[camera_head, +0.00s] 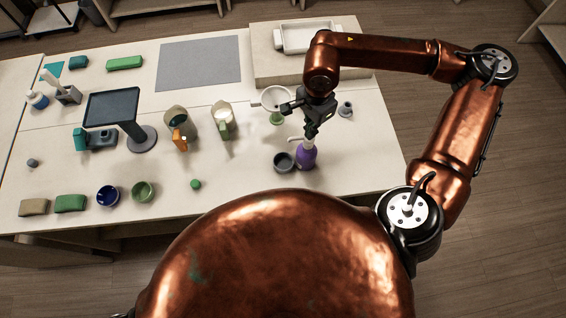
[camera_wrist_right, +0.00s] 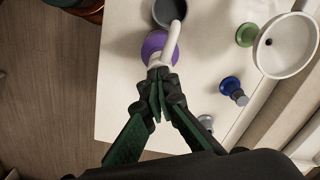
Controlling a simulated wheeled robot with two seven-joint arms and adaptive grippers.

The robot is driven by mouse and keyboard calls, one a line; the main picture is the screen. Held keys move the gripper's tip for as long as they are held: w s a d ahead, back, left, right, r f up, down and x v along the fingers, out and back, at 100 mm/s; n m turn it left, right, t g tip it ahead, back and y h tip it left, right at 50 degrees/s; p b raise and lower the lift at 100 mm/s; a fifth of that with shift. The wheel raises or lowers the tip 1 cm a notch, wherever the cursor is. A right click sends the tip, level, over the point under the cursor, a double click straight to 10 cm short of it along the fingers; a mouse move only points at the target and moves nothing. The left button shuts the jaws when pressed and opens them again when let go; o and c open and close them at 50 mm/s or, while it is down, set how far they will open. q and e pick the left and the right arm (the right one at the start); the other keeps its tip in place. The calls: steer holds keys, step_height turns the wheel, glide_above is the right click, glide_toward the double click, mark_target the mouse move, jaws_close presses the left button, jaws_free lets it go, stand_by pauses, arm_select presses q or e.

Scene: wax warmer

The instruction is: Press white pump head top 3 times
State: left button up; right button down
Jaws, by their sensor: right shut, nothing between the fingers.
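The purple pump bottle (camera_head: 306,156) stands upright near the right front part of the table, its white pump head (camera_head: 306,143) on top with a spout toward the left. In the right wrist view the bottle (camera_wrist_right: 153,45) sits under the white pump head and its long spout (camera_wrist_right: 172,42). My right gripper (camera_head: 309,136) is shut and empty, with its fingertips (camera_wrist_right: 158,76) right at the pump head, seen from above. I cannot tell whether they touch it. The fingers partly hide the pump top. My left gripper is not in view.
A dark grey cup (camera_head: 284,162) stands just left of the bottle, under the spout. A white funnel on a green stand (camera_head: 275,99) and a small grey item (camera_head: 345,109) are behind. A green ball-like piece (camera_head: 195,184) lies left. The table front edge is close.

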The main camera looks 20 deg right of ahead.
steer(key=shift+f, duration=0.25)
steer(key=shift+r, duration=0.2)
steer(key=shift+r+p, duration=0.6)
steer(key=shift+r, duration=0.95)
steer(key=shift+r, duration=0.1)
step_height(320, 180, up, 6)
steer(key=shift+f+p, duration=0.1)
steer(key=shift+p, duration=1.15)
steer(key=shift+a, duration=0.1)
